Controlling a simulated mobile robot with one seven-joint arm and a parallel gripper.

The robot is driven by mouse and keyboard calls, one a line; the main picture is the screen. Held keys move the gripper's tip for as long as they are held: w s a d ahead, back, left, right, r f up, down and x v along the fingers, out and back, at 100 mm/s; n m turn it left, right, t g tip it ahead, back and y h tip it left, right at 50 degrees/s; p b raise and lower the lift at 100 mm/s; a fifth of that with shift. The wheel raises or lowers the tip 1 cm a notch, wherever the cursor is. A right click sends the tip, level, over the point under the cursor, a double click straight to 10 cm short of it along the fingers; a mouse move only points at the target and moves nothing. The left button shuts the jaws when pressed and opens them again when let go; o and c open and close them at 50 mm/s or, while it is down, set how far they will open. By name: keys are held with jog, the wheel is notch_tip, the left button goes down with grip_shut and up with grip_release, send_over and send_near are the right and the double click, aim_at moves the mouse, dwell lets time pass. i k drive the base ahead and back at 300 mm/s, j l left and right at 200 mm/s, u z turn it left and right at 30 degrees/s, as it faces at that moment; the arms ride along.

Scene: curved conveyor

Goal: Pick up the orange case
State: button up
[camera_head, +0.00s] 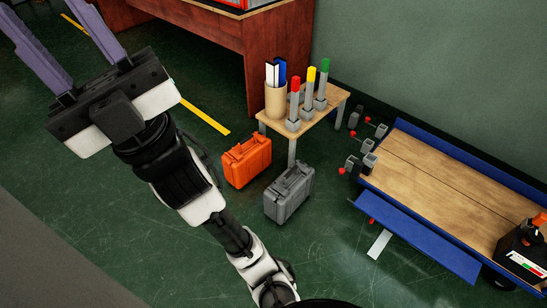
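The orange case (247,162) stands upright on the green floor, left of a grey case (289,193) and in front of a small wooden table. My gripper (54,27) is at the upper left, its two long purple-grey fingers spread apart with nothing between them. The finger tips are cut off at or near the picture's edge. The gripper is well to the left of the orange case and apart from it. My arm comes up from the bottom and passes left of both cases.
The small table (331,107) holds a cup (276,100) and red-, yellow- and green-topped posts. A reddish wooden desk (228,42) stands behind. A blue-edged wooden platform (440,185) is at the right, with red-knobbed grey parts beside it. Floor in front of the cases is clear.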

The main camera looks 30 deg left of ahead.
aim_at(245, 161)
jog(key=i+j+z, duration=0.1)
jog(key=j, duration=0.25)
jog(key=i+j, duration=0.3)
jog(key=i+j+z, duration=0.15)
jog(key=j, duration=0.3)
jog(key=i+j, duration=0.25)
jog(key=j, duration=0.15)
jog(key=i+j+z, duration=0.15)
jog(key=j, duration=0.25)
jog(key=i+j, duration=0.15)
jog(key=j, duration=0.25)
jog(key=i+j+z, duration=0.15)
jog(key=j, duration=0.3)
jog(key=i+j, duration=0.15)
jog(key=j, duration=0.25)
jog(key=z, duration=0.05)
